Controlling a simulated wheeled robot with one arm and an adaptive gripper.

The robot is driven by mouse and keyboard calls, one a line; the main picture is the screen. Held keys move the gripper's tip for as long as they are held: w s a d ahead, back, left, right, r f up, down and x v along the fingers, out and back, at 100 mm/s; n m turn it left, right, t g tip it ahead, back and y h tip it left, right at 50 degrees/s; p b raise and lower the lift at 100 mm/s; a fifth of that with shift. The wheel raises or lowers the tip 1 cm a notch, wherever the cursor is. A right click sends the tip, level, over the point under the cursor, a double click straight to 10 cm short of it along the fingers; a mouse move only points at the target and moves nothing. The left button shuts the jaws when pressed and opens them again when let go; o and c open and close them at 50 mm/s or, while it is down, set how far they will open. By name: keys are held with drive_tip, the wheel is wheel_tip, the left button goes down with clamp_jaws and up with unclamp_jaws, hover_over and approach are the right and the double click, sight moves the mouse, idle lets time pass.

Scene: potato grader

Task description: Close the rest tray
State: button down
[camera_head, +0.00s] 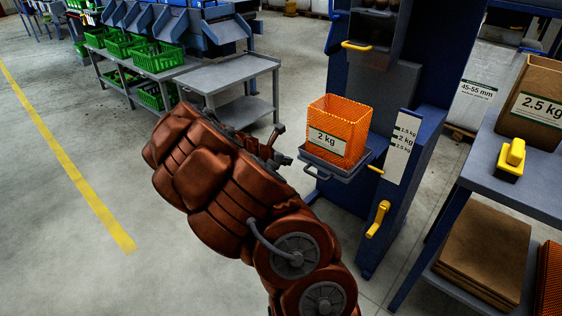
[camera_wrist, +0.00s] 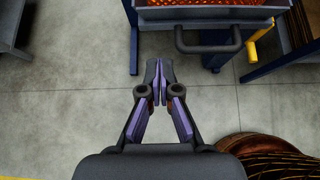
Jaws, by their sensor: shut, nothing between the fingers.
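The rest tray (camera_head: 352,169) appears to be the dark grey shelf sticking out from the front of the blue machine. An orange mesh 2 kg bag (camera_head: 338,128) stands upright on it. A dark handle (camera_head: 315,173) is at its front edge. In the wrist view, the tray front (camera_wrist: 205,13) is at the top, with its U-shaped handle (camera_wrist: 208,42) below it. My gripper (camera_head: 284,158) is just left of the tray in the head view. In the wrist view, its fingers (camera_wrist: 159,72) are shut and empty, below and left of the handle, apart from it.
The blue machine column (camera_head: 410,180) carries a yellow crank (camera_head: 378,218) and a weight scale (camera_head: 402,145). A blue table (camera_head: 530,195) with a paper bag (camera_head: 535,100) stands right. A grey cart (camera_head: 233,72) stands behind. Floor at left is clear.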

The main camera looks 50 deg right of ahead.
sight(305, 155)
drive_tip(key=shift+w+d+f+b, duration=0.15)
drive_tip(key=shift+d+f, duration=0.1)
drive_tip(key=shift+d, duration=0.95)
drive_tip(key=shift+s+d+f+b, duration=0.15)
drive_tip(key=shift+d+f, duration=0.15)
drive_tip(key=shift+d, duration=0.95)
drive_tip(key=shift+w+d+f+b, duration=0.15)
drive_tip(key=shift+d+f, duration=0.1)
drive_tip(key=shift+d, duration=0.95)
drive_tip(key=shift+d, duration=0.1)
